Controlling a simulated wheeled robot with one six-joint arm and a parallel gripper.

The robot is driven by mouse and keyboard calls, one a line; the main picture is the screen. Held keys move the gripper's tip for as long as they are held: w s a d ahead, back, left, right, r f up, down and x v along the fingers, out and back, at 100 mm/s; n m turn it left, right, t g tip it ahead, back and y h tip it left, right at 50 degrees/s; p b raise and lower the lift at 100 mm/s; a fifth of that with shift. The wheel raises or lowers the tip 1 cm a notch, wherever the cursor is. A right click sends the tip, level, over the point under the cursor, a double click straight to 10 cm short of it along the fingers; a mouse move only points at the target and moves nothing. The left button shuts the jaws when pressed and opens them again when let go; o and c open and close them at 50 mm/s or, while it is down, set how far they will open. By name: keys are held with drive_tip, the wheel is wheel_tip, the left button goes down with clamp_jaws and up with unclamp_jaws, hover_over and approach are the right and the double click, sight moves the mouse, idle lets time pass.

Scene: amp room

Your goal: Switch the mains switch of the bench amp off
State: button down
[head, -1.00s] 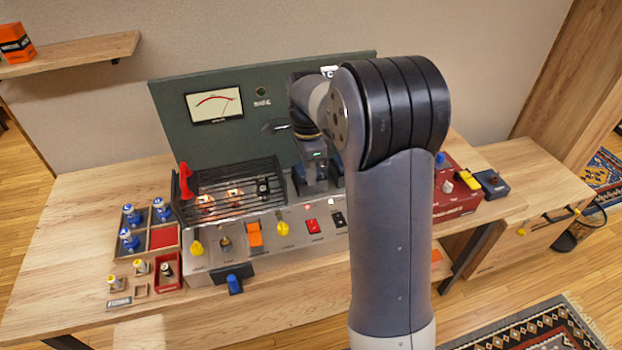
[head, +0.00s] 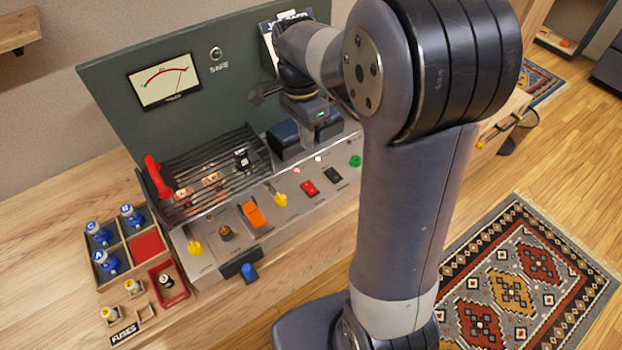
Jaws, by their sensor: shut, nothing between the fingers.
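The bench amp has a light metal front panel (head: 270,215) and a dark green back panel (head: 120,70). Along the front are an orange switch (head: 254,214), a red rocker (head: 310,188), a black rocker (head: 333,174), a yellow lever (head: 280,199) and a yellow knob (head: 194,247). The labels are too small to read, so I cannot tell which control is the mains switch, or its position. My gripper (head: 306,138) is shut and empty, pointing down by the dark transformer blocks (head: 283,139), behind the rockers. Its fingertips are hard to make out.
A black grille (head: 215,175) with a red handle (head: 156,177) covers the valves. At left are a divided tray (head: 131,228) with blue-topped parts and a red tray (head: 169,284). A blue-knobbed part (head: 250,272) juts forward.

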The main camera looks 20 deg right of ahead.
sight(312, 190)
drive_tip(key=shift+f, duration=0.1)
drive_tip(key=f, duration=0.4)
drive_tip(key=s+f, duration=0.1)
drive_tip(key=f, duration=0.8)
drive_tip(key=shift+s+d+f, duration=0.25)
drive_tip(key=shift+s+f, duration=0.05)
drive_tip(key=shift+f, duration=0.05)
drive_tip(key=shift+f, duration=0.1)
drive_tip(key=shift+s+f, duration=0.1)
drive_tip(key=shift+f, duration=0.1)
drive_tip(key=shift+s+f, duration=0.1)
drive_tip(key=shift+s, duration=0.1)
drive_tip(key=shift+w, duration=0.2)
